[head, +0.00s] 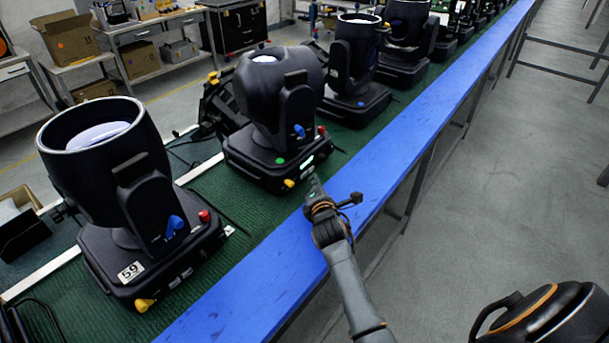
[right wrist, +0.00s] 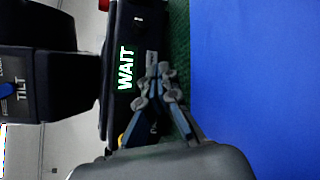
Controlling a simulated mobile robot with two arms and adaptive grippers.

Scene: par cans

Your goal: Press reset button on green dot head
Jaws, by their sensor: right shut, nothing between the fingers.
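The green dot head (head: 279,82) is a black moving light on a black base (head: 262,163). A green dot (head: 280,161) sits on the base's near side, with a lit display (head: 307,161) to its right. In the right wrist view the display (right wrist: 126,68) reads "WAIT". My right gripper (head: 313,182) is shut and empty. Its fingertips (right wrist: 158,72) are close to the base's front panel beside the display; I cannot tell whether they touch it. I cannot make out the reset button, which may be hidden by the fingers. My left gripper is not in view.
Another head marked "59" (head: 98,138) stands at the left, and several more heads run up the green mat (head: 213,217). A blue strip (head: 392,180) edges the bench. Yellow (head: 289,183) and red (head: 321,129) plugs stick out of the base.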

